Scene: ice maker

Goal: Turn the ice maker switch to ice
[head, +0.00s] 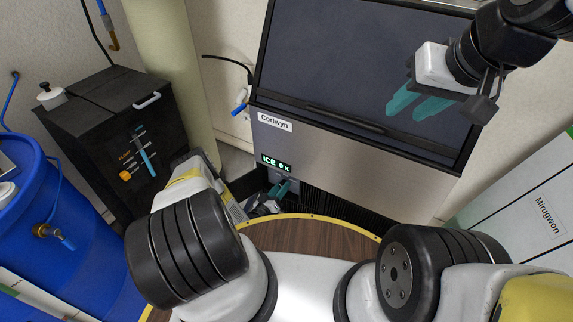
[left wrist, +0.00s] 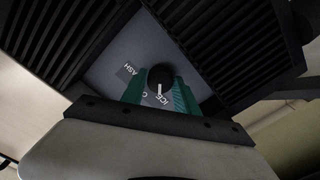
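The ice maker (head: 345,155) stands ahead, with a dark upper door and a steel lower panel. Its small display (head: 275,163) is lit and reads "ICE" with further characters. The black round switch knob (left wrist: 160,76) shows in the left wrist view, its white mark pointing down towards the "ICE" label (left wrist: 164,100). My left gripper (left wrist: 160,88) is below the panel, its teal fingers apart on either side of the knob; I cannot tell whether they touch it. It also shows in the head view (head: 281,188). My right gripper (head: 412,100) is open and empty before the dark door.
Dark vent grilles (left wrist: 70,40) flank the switch plate. A round wooden table (head: 315,234) with a yellow rim lies below the machine. A black cabinet (head: 110,120) and a blue barrel (head: 70,255) stand left. A white box (head: 530,215) stands right.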

